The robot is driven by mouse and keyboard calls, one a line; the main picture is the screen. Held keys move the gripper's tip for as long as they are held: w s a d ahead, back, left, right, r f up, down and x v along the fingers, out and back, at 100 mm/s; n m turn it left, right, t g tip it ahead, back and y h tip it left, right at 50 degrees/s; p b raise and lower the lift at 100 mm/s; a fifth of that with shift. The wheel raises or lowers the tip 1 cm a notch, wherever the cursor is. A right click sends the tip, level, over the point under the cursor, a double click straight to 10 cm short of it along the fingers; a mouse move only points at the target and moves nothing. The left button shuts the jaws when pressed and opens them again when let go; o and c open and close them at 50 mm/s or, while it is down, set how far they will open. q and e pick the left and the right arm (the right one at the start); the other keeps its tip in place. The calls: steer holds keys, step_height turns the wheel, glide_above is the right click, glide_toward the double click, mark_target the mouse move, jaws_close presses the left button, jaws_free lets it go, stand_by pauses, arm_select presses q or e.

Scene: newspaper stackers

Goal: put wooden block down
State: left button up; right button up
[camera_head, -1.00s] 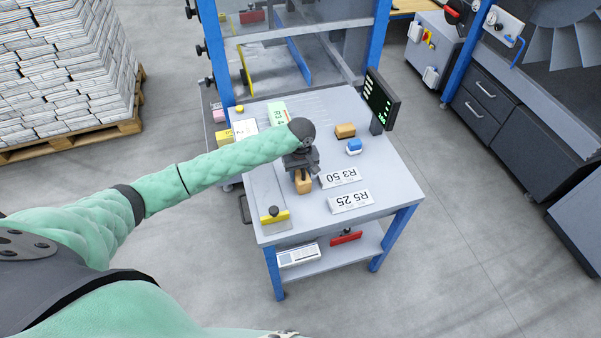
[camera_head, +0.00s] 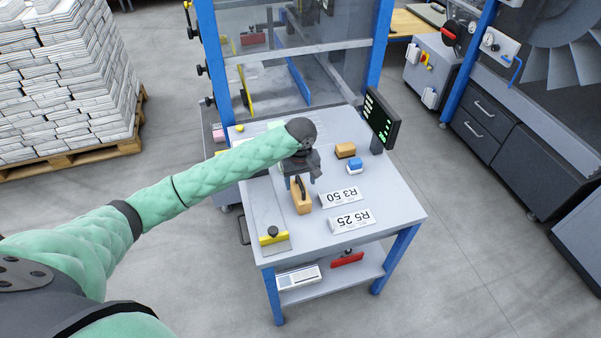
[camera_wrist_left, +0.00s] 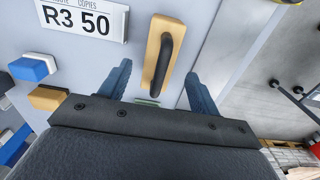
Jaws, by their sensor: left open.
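The wooden block (camera_head: 301,197) with a black handle stands on the grey table (camera_head: 385,205), left of the R3 50 sign. My left gripper (camera_head: 298,178) is over the block's far end, open. In the left wrist view the block (camera_wrist_left: 152,48) lies between and beyond the two blue-grey fingers (camera_wrist_left: 158,85), with a gap on each side. The fingers do not touch it there. My right gripper is in neither view.
Signs R3 50 (camera_head: 340,197) and R5 25 (camera_head: 351,220) lie right of the block. A second wooden block (camera_head: 345,150), a blue-and-white block (camera_head: 354,166) and a screen (camera_head: 381,119) are farther back. A yellow-edged plate (camera_head: 274,239) is at the near left.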

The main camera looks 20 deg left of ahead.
arm_select(q)
steer(key=shift+r+b, duration=0.6)
steer(key=shift+r, duration=2.2)
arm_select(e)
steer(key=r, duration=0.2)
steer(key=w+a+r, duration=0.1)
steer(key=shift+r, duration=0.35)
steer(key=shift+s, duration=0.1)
